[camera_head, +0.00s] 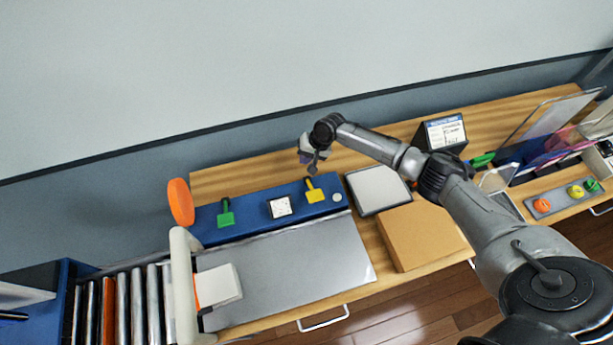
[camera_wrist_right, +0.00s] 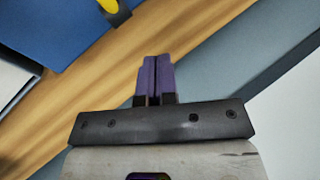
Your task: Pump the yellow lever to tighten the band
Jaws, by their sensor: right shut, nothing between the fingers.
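The yellow lever (camera_head: 315,195) stands on the right part of the blue strapping unit (camera_head: 245,227). In the right wrist view a piece of the yellow lever (camera_wrist_right: 109,5) shows at the top edge, over the blue surface (camera_wrist_right: 75,30). My right gripper (camera_head: 312,168) is just behind and above the yellow lever in the head view, apart from it. In the right wrist view its purple fingers (camera_wrist_right: 155,75) are closed together with nothing between them. A green lever (camera_head: 226,214) stands on the left part of the unit. My left gripper is not in view. I cannot make out the band.
A small white dial (camera_head: 280,207) sits between the levers. A grey plate (camera_head: 300,262) lies in front, with a white block (camera_head: 220,287) at its left. A cardboard box (camera_head: 422,236) and a grey tray (camera_head: 377,189) are to the right. An orange disc (camera_head: 181,202) stands at the left end.

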